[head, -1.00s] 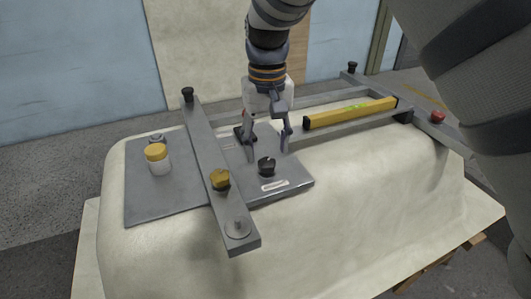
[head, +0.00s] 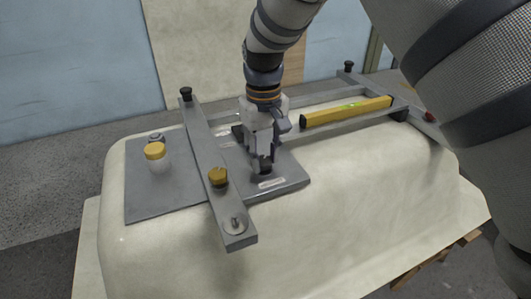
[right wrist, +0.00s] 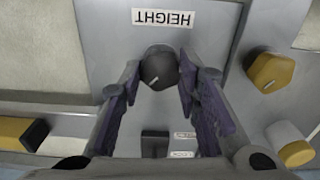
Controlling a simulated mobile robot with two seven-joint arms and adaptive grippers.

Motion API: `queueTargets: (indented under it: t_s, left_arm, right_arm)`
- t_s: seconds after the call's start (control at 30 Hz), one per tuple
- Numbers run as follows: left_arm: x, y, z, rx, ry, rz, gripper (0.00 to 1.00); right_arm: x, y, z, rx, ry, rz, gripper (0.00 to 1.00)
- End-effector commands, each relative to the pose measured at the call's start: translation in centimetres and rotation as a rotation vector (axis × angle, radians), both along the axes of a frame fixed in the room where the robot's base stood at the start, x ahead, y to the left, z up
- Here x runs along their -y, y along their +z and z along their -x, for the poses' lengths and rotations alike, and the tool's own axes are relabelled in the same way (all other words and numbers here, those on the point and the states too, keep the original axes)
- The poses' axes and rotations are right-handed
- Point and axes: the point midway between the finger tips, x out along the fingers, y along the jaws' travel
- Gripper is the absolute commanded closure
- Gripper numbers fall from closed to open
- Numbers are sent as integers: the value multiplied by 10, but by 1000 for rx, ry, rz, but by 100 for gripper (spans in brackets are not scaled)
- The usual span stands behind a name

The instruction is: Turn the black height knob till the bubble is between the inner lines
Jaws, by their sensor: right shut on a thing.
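The black height knob (head: 265,170) sits on the grey plate beside a small white label. In the right wrist view the knob (right wrist: 158,67) shows a pale pointer line, next to a label reading HEIGHT (right wrist: 163,18). My right gripper (head: 262,163) points down and is shut on the knob, with a finger on each side of it. The yellow spirit level (head: 345,112) lies on a grey rail to the right, with a greenish vial in its middle. The bubble and its lines are too small to make out. My left gripper is out of view.
A grey crossbar (head: 205,150) with an amber knob (head: 218,177) runs left of my right gripper. A white jar with a yellow lid (head: 155,152) stands on the plate further left. The pale tub shell (head: 350,190) is bare in front of the rails.

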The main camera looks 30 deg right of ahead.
Motion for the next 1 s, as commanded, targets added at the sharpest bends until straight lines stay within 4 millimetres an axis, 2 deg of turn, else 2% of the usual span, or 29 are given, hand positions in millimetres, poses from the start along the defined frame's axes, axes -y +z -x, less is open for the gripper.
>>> queueTargets:
  t_s: [0.1, 0.3, 0.33, 0.4, 0.67, 0.77, 0.87, 1.0]
  left_arm:
    - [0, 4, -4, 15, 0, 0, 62]
    - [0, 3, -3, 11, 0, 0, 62]
    - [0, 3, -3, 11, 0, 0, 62]
    - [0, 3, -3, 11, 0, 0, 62]
    - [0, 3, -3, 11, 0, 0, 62]
    - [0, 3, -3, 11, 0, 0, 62]
    - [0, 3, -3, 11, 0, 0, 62]
    - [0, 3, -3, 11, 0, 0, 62]
  right_arm:
    - [-1, 3, 1, 1, 69, -2, 97]
    - [-1, 1, 0, -1, 68, -1, 97]
    - [-1, 1, 0, -1, 68, -1, 65]
    - [-1, 1, 1, -1, 67, -1, 50]
    - [-1, 1, 1, -2, 67, -1, 50]
    - [-1, 8, 0, 1, 66, -1, 50]
    - [0, 30, 0, 4, 67, 0, 50]
    - [0, 69, 0, 5, 66, -1, 50]
